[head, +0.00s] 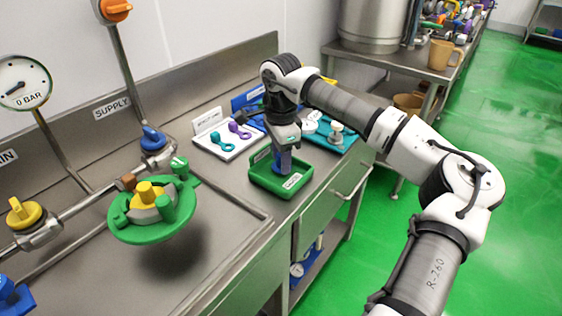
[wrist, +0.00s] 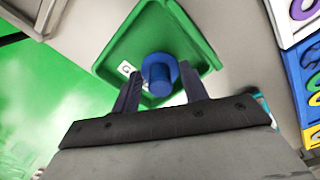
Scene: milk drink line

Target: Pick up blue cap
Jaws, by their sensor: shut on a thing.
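The blue cap (wrist: 158,74) shows in the wrist view as a round flange with a narrower knob, between my two fingers. My gripper (wrist: 160,84) is shut on it. In the head view my gripper (head: 284,163) points down into the small green tray (head: 262,185). The fingers hide much of the cap there. The green tray (wrist: 120,58) lies behind the cap in the wrist view. I cannot tell whether the cap touches the tray floor.
A white board with teal and purple pieces (head: 228,142) lies left of the tray. A teal tray (head: 345,139) with white parts stands behind right, and a blue bin (head: 248,98) behind. A green fitting with a yellow knob (head: 152,208) is at left. Bare steel counter (head: 225,215) lies between.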

